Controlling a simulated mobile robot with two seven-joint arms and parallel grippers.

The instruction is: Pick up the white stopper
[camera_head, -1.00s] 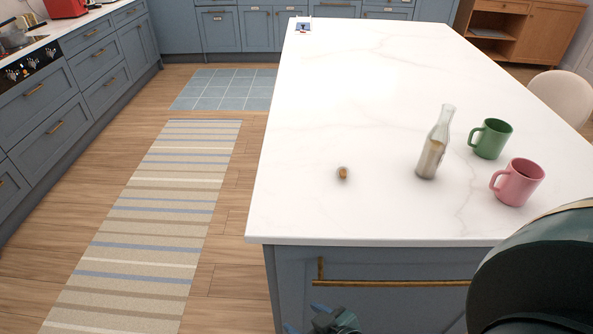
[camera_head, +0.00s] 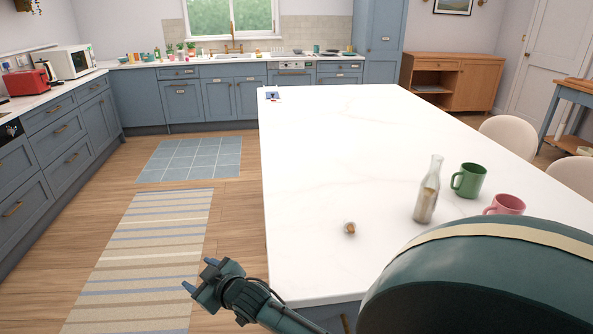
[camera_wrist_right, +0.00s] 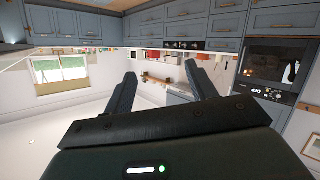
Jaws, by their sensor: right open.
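A small stopper (camera_head: 349,228), whitish with a brown cork-like end, lies on the white island top, near its left front part. A glass bottle (camera_head: 427,190) with pale contents stands upright to its right. My right gripper (camera_head: 199,276) is beyond the island's left edge, over the floor, left of and apart from the stopper. Its two fingers are spread and empty; the right wrist view shows the open gap between them (camera_wrist_right: 160,88). I cannot make out the stopper surely in that view. My left gripper is not in view.
The island top (camera_head: 330,150) is mostly clear. A green mug (camera_head: 468,180) and a pink mug (camera_head: 506,204) stand at the right, the pink one partly hidden by my arm. Pale chairs (camera_head: 510,133) line the right side. A striped rug (camera_head: 145,255) lies left of the island.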

